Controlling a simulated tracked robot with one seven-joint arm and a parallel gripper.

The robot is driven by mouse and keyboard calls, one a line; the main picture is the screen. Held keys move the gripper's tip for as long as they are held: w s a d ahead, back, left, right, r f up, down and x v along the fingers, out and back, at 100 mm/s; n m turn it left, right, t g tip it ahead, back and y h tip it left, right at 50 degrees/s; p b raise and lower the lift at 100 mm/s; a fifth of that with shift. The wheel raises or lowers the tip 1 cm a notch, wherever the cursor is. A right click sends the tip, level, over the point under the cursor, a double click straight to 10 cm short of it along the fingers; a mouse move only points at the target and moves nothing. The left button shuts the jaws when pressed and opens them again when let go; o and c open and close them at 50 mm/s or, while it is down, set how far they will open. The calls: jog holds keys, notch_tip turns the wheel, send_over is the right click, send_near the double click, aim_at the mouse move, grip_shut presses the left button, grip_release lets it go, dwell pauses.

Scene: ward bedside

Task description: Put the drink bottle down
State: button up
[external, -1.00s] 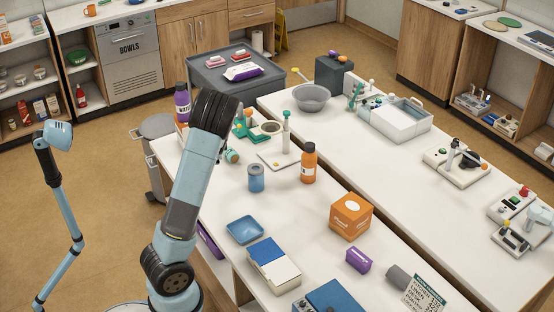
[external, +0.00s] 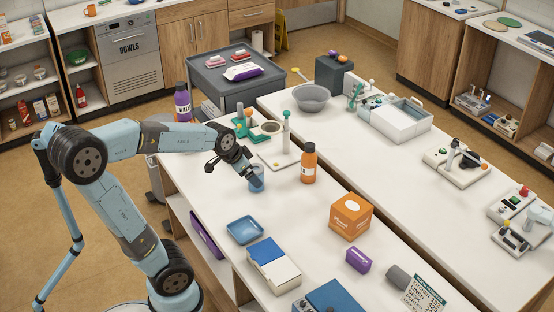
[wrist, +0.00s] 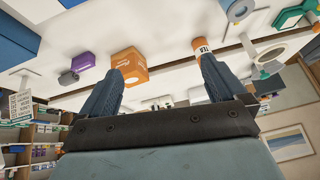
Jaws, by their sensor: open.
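An orange bottle (external: 308,163) with a dark cap and a pale label stands upright on the near white table. It also shows in the wrist view (wrist: 201,46), beside one finger and not between the fingers. A purple bottle (external: 182,103) with a dark cap stands at the table's far left end. I cannot tell which of the two is the drink bottle.
An orange box (external: 350,217), a blue tray (external: 245,230), a blue-and-white box (external: 273,265) and a purple block (external: 358,260) lie nearer on this table.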

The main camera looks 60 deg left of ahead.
jog(key=s+d+r+n, duration=0.1)
jog(key=s+d+r, duration=0.3)
jog(key=s+d, duration=0.8)
jog(key=shift+s+r+h, duration=0.2)
jog(key=shift+s+h, duration=0.1)
jog(key=shift+s, duration=0.25)
